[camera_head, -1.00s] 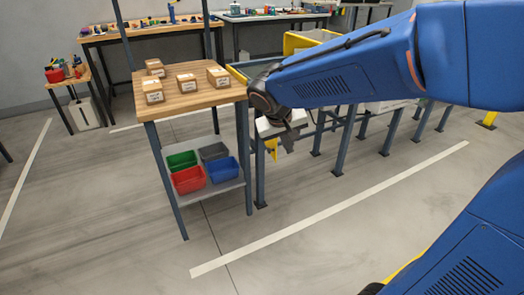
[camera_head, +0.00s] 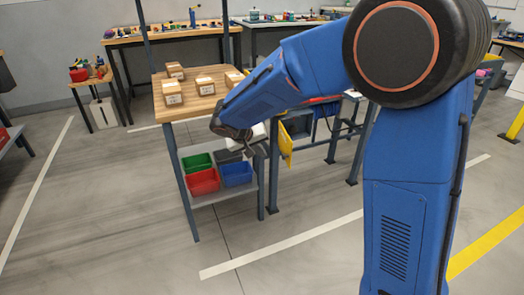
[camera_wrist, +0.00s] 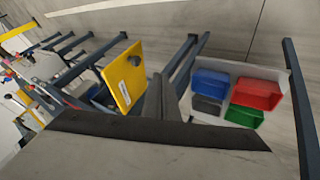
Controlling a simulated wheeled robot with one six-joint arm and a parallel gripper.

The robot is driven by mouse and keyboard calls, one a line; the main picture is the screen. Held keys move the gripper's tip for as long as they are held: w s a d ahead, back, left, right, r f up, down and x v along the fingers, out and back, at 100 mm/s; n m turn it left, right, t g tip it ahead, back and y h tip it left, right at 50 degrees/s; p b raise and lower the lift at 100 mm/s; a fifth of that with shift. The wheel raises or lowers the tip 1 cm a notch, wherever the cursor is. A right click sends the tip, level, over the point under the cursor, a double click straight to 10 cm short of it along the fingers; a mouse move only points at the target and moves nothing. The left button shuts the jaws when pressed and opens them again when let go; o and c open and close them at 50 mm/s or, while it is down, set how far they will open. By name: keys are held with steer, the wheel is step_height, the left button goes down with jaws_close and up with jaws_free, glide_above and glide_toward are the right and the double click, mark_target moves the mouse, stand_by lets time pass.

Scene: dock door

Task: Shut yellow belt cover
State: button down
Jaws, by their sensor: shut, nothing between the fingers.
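The yellow belt cover (camera_head: 286,145) stands swung out from the near end of the conveyor frame, beside a grey box-like opening (camera_head: 299,124). In the wrist view the cover (camera_wrist: 124,76) is a flat yellow panel with a dark round knob or latch near its top corner and a small pale label. My gripper (camera_head: 259,152) is shut and empty, just left of the cover in the head view. I cannot tell whether it touches the cover. In the wrist view dark gripper parts (camera_wrist: 165,100) reach up close to the cover's right edge.
A wooden-topped table (camera_head: 190,108) with several small boxes stands left of my gripper. Its lower shelf (camera_head: 214,197) holds red (camera_head: 203,182), blue (camera_head: 236,174), green and grey bins. Table legs and conveyor legs stand close around my gripper. The floor in front is clear.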

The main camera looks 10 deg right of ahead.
steer(key=w+d+f, duration=0.3)
steer(key=d+f, duration=0.2)
steer(key=d, duration=0.2)
steer(key=shift+w+f, duration=0.15)
steer(key=shift+w, duration=0.15)
